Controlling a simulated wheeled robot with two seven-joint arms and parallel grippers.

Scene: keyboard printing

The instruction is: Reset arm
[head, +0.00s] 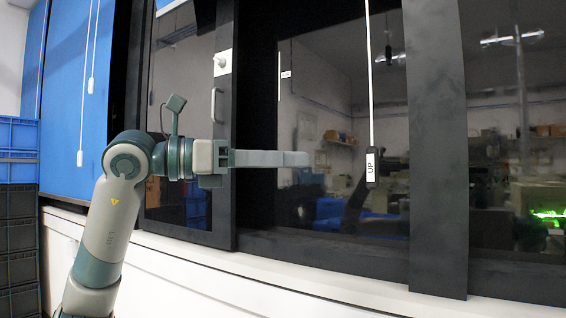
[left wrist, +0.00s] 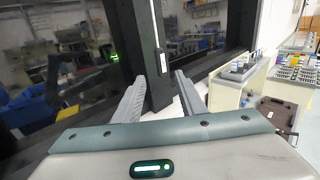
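My left gripper (head: 308,159) is raised in front of the dark glass window wall, with its arm coming up from the lower left. Its fingers point to the right in the head view. In the left wrist view the two fingers of my left gripper (left wrist: 156,84) stand apart with nothing between them. A black hanging switch with an "UP" label (head: 371,168) hangs on a white cord to the right of the fingertips, apart from them. My right gripper is in neither view.
A dark-framed door with a handle (head: 214,105) is behind my left arm. Blue and black crates (head: 18,190) are stacked at the far left. A white ledge (head: 300,290) runs below the windows. Desks with trays (left wrist: 290,70) show at right in the left wrist view.

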